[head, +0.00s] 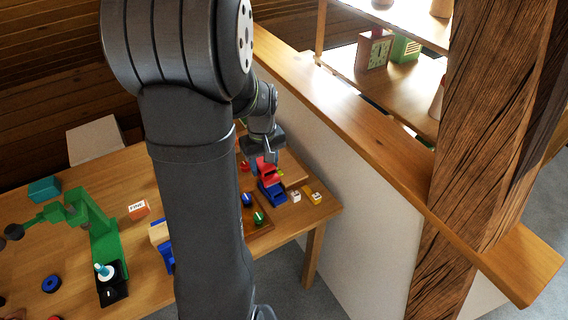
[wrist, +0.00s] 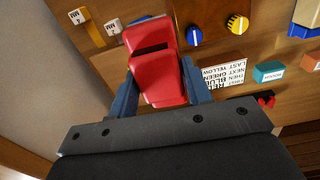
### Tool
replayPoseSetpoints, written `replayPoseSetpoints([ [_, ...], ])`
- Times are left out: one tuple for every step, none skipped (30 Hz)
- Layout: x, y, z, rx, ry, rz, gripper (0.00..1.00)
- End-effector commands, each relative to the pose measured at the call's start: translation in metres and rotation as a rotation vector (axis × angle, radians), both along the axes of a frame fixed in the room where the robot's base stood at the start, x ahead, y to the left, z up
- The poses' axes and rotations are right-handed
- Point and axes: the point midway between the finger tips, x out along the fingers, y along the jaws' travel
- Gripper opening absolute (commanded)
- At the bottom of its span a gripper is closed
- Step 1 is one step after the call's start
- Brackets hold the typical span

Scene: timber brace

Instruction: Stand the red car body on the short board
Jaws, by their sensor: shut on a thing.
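The red car body (wrist: 155,60) is between the two blue fingers of my gripper (wrist: 162,88) in the wrist view, and the fingers are shut on its sides. In the head view my gripper (head: 266,160) holds the red car body (head: 263,168) above the right end of the table. A blue piece (head: 271,191) shows just below it there. A light wooden board (head: 293,172) lies beside it, but I cannot tell whether it is the short board. I cannot tell whether the red body touches anything beneath.
A printed order card (wrist: 223,74) and blue (wrist: 195,36) and yellow (wrist: 237,24) wheels lie near the gripper. Small labelled blocks (head: 296,196) sit near the table's right edge. A white wall with a wooden ledge (head: 345,115) rises close behind. A green machine (head: 100,235) stands at left.

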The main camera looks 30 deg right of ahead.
Motion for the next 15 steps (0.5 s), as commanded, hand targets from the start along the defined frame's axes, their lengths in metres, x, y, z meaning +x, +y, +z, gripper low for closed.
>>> replayPoseSetpoints([
  [0.013,-0.018,0.001,0.0,0.0,0.0,0.21],
  [0.019,-0.027,0.001,0.0,0.0,0.003,0.21],
  [0.027,-0.039,0.002,0.0,0.0,0.006,0.21],
  [0.033,-0.048,0.003,0.0,0.0,0.009,0.21],
  [0.039,-0.056,0.003,0.001,0.001,0.012,0.21],
  [0.046,-0.067,0.004,0.0,0.0,0.015,0.21],
  [0.05,-0.075,0.004,0.001,0.001,0.018,0.21],
  [0.054,-0.082,0.004,0.0,0.0,0.02,0.21],
  [0.059,-0.091,0.005,0.0,0.0,0.022,0.21],
  [0.062,-0.097,0.005,0.0,0.0,0.024,0.21],
  [0.064,-0.102,0.005,0.001,0.001,0.026,0.21],
  [0.067,-0.108,0.005,0.0,0.0,0.029,0.21],
  [0.07,-0.111,0.005,0.0,0.0,0.03,0.21],
  [0.071,-0.114,0.005,0.0,0.0,0.031,0.21],
  [0.072,-0.117,0.005,0.001,0.001,0.032,0.21],
])
